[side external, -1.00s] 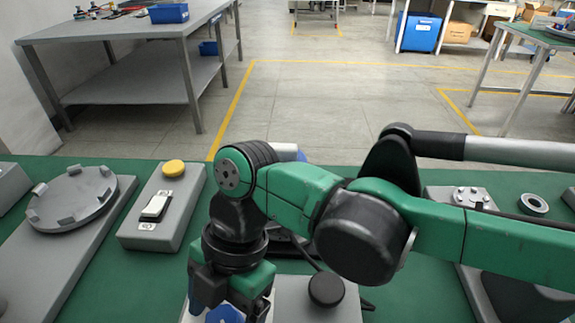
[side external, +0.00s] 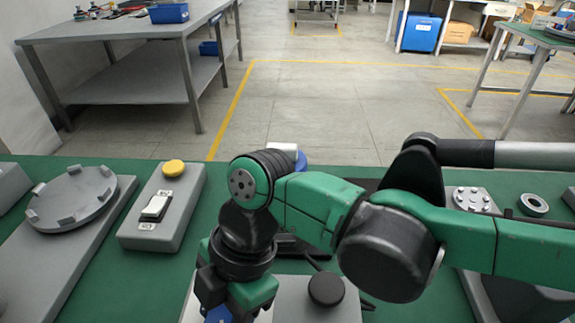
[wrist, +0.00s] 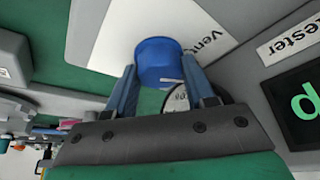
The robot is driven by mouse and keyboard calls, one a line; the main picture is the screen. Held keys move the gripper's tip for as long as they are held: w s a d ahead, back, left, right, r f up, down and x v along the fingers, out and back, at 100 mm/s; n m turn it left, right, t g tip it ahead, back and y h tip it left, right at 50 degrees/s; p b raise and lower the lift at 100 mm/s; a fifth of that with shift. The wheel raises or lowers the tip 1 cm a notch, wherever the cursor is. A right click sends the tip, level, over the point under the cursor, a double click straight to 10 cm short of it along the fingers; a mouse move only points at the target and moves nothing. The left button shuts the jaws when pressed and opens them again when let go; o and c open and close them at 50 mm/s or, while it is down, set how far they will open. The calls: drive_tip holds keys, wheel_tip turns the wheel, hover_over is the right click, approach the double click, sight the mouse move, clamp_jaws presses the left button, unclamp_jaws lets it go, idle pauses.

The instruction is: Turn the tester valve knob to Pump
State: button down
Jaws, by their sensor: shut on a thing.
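The blue valve knob (wrist: 158,58) shows in the wrist view on a white plate (wrist: 105,35). The word "Vent" is printed on the plate to the right of the knob. My gripper (wrist: 158,72) has one finger on each side of the knob and is shut on it. In the side view, part of the blue knob (side external: 218,314) shows at the bottom edge below my gripper. The knob's pointer and the Pump mark cannot be made out. A "Tester" label (wrist: 289,38) is at the right of the wrist view.
A dark display with green characters (wrist: 302,105) is near the Tester label. A round gauge (wrist: 178,100) is partly hidden behind a finger.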

drive_tip(key=shift+c, duration=1.5)
unclamp_jaws()
